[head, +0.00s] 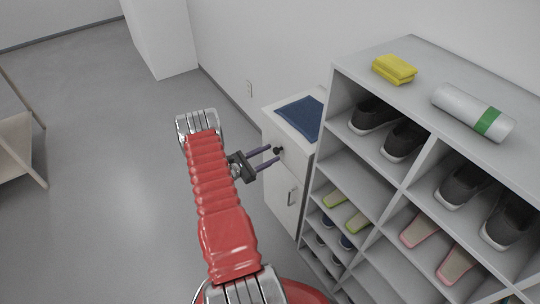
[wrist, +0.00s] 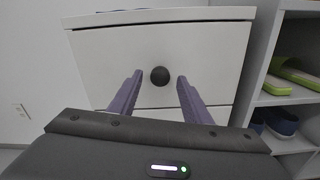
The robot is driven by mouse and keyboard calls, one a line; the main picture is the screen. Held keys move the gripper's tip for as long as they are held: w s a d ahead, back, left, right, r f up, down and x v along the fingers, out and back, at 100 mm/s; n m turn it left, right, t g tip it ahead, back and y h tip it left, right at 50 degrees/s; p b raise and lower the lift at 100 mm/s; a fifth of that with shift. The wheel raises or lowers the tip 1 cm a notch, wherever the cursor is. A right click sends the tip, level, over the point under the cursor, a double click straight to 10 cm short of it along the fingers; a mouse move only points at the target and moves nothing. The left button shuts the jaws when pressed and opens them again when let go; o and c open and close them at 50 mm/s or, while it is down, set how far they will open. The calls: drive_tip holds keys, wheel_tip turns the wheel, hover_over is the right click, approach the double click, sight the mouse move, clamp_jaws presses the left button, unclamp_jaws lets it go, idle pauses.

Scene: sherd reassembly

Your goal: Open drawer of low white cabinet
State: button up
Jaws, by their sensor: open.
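The low white cabinet (head: 283,186) stands against the wall, left of the shoe shelf. Its top drawer (wrist: 110,65) is shut and has a round black knob (wrist: 160,76), which also shows in the head view (head: 278,149). My gripper (head: 273,155) is open in front of the drawer. In the wrist view, its two purple-grey fingers (wrist: 155,92) point at the drawer, one on each side of the knob, with gaps between them and the knob. I cannot tell how deep the fingertips reach.
A folded blue cloth (head: 301,117) lies on the cabinet top. The grey shelf (head: 375,174) with several shoes stands close on the right. A yellow sponge (head: 394,69) and a white-green roll (head: 472,111) lie on it. The floor (head: 110,150) at left is clear.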

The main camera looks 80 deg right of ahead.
drive_tip(key=shift+s+d, duration=0.35)
drive_tip(key=shift+d, duration=0.05)
clamp_jaws()
idle(0.4)
drive_tip(key=shift+a, duration=0.2)
